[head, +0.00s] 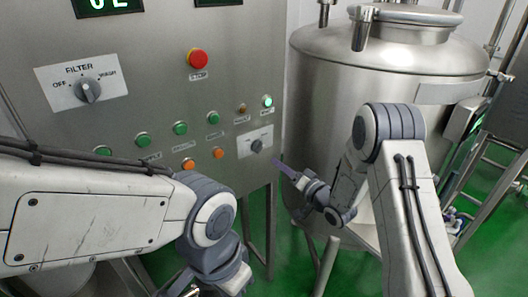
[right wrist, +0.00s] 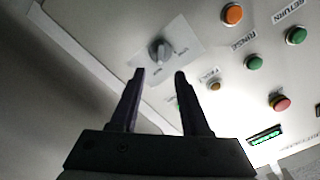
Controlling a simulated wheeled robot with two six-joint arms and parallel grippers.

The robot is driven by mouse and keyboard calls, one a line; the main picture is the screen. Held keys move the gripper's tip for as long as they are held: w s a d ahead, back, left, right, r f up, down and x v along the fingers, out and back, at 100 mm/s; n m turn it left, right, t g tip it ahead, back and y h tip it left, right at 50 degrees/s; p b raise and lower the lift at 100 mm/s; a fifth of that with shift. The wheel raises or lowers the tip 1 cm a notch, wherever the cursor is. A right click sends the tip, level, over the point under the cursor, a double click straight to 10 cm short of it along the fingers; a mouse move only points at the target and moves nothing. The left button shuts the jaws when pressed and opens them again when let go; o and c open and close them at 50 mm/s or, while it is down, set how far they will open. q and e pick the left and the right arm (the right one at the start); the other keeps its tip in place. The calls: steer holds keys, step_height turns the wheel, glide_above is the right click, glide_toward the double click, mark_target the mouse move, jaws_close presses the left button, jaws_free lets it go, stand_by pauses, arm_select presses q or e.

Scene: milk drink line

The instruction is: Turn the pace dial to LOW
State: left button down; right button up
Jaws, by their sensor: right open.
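The small grey dial (head: 257,146) sits on a light plate at the lower right of the steel control panel; its lettering is too small to read, so I cannot tell its setting. In the right wrist view the dial (right wrist: 160,52) lies just beyond and between my fingertips, with its plate around it. My right gripper (head: 277,160) is just right of the dial in the head view, pointing at the panel. In the right wrist view its two fingers (right wrist: 160,74) are apart, with nothing between them. My left arm crosses the lower left; its fingers do not show.
A larger FILTER dial (head: 88,90), a red stop button (head: 197,59) and several green and orange buttons are on the panel (head: 150,40). A steel tank (head: 330,100) stands close on the right, behind my right arm. Green floor shows below.

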mark_target(261, 149)
steer(key=p+x, duration=0.3)
steer(key=x, duration=0.5)
steer(key=shift+w+a+r, duration=0.1)
steer(key=shift+w+a, duration=0.05)
steer(key=shift+a, duration=0.05)
steer(key=shift+w+a, duration=0.3)
steer(key=shift+w, duration=0.15)
jaws_close()
